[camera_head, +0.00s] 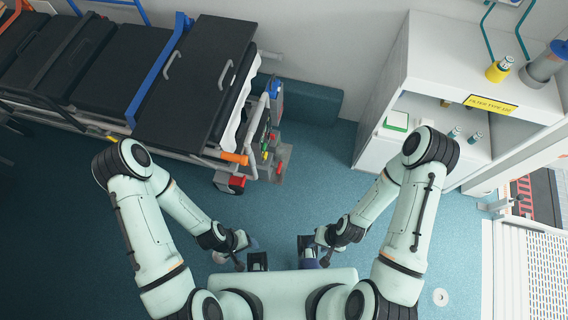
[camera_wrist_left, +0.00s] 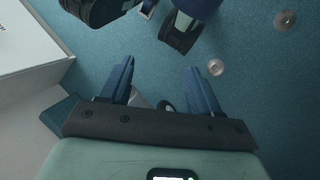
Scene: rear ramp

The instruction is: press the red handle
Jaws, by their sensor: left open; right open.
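A stretcher (camera_head: 190,90) with a black top stands at the upper left in the head view. At its near right end are an orange grip (camera_head: 234,158) and a small red part (camera_head: 236,182) low by the wheel. I cannot tell for sure which is the red handle. My left gripper (camera_head: 257,262) is low in the middle, close to my body and well apart from the stretcher. In the left wrist view its two blue-grey fingers (camera_wrist_left: 160,92) are spread with nothing held. My right gripper (camera_head: 308,250) is beside it, also open, away from the stretcher.
A white cabinet (camera_head: 375,150) with shelves stands at the right, holding a yellow bottle (camera_head: 498,69) and small jars. Blue floor (camera_head: 300,190) is clear between the stretcher and the cabinet. A blue step (camera_head: 312,100) runs along the back wall.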

